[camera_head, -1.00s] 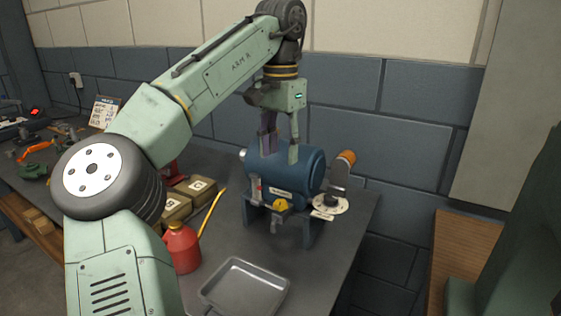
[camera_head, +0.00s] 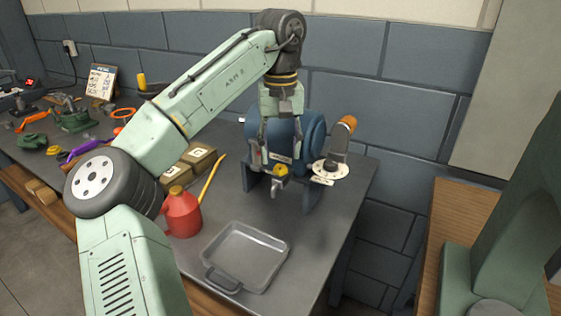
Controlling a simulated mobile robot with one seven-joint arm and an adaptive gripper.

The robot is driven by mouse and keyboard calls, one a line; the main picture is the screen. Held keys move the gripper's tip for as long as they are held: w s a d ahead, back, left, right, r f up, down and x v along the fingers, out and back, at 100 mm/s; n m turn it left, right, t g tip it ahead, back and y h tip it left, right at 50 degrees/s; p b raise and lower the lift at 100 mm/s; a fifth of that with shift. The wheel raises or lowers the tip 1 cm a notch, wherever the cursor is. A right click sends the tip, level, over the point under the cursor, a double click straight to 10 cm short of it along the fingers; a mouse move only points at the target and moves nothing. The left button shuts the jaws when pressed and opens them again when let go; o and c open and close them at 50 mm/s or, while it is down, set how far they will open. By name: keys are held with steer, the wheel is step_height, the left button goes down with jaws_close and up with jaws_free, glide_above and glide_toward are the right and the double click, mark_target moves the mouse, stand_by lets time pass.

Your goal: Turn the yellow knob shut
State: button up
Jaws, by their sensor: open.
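The yellow knob (camera_head: 281,170) sits low on the front of the blue casing (camera_head: 314,132), above a small grey spout. My gripper (camera_head: 282,156) points down in front of the casing. Its fingers are spread open, one to the left and one to the right, with their tips just above and to the sides of the knob. I cannot tell if they touch it. The gripper body and fingers hide part of the casing.
A lever with an orange grip (camera_head: 347,124) and a round white dial plate (camera_head: 331,171) stand right of the knob. A metal tray (camera_head: 243,290) lies in front. A red oil can (camera_head: 181,213) and cardboard boxes (camera_head: 199,157) stand left.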

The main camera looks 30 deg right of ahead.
mark_target(280, 167)
steer(key=shift+f, duration=1.8)
steer(key=shift+c, duration=0.3)
jaws_close()
